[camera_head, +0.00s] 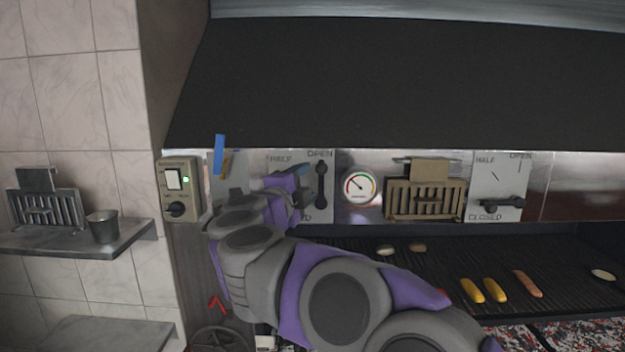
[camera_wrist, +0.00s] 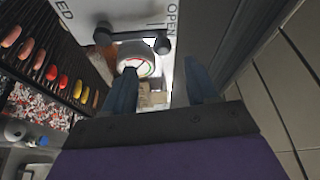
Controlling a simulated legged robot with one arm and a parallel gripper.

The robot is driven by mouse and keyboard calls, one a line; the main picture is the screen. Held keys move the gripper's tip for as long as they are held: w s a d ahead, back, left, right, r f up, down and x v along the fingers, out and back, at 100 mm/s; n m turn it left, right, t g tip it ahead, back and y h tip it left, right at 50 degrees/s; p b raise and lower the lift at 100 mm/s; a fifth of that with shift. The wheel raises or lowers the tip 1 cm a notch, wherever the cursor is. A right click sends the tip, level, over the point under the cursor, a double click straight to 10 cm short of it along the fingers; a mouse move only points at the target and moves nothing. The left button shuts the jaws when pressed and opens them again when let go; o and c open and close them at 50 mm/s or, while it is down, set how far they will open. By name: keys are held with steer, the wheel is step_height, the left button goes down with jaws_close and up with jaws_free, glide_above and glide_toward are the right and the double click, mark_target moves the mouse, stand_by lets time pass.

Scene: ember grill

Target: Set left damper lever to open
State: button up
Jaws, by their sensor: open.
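The left damper lever (camera_head: 320,186) is a dark bar with rounded ends on a pale plate (camera_head: 300,160) marked HALF and OPEN; its lower label is partly hidden by my arm. The lever stands about upright, its top end below OPEN. In the wrist view the lever (camera_wrist: 135,40) lies across the top, one end beside the OPEN label. My gripper (camera_wrist: 162,75) is open, its two dark fingers apart with nothing between them. In the head view my gripper (camera_head: 288,184) is just left of the lever, fingertips hard to make out. I cannot tell whether it touches the lever.
A round gauge (camera_head: 359,187) sits right of the left plate. The right damper lever (camera_head: 497,204) lies level by CLOSED. A slotted brown holder (camera_head: 425,200) is between them. The grill (camera_head: 430,265) with food is below. A switch box (camera_head: 179,189) and shelf (camera_head: 70,240) are at left.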

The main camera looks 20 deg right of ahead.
steer(key=v, duration=0.9)
steer(key=shift+a+b, duration=0.2)
steer(key=shift+b, duration=0.15)
steer(key=shift+f, duration=0.1)
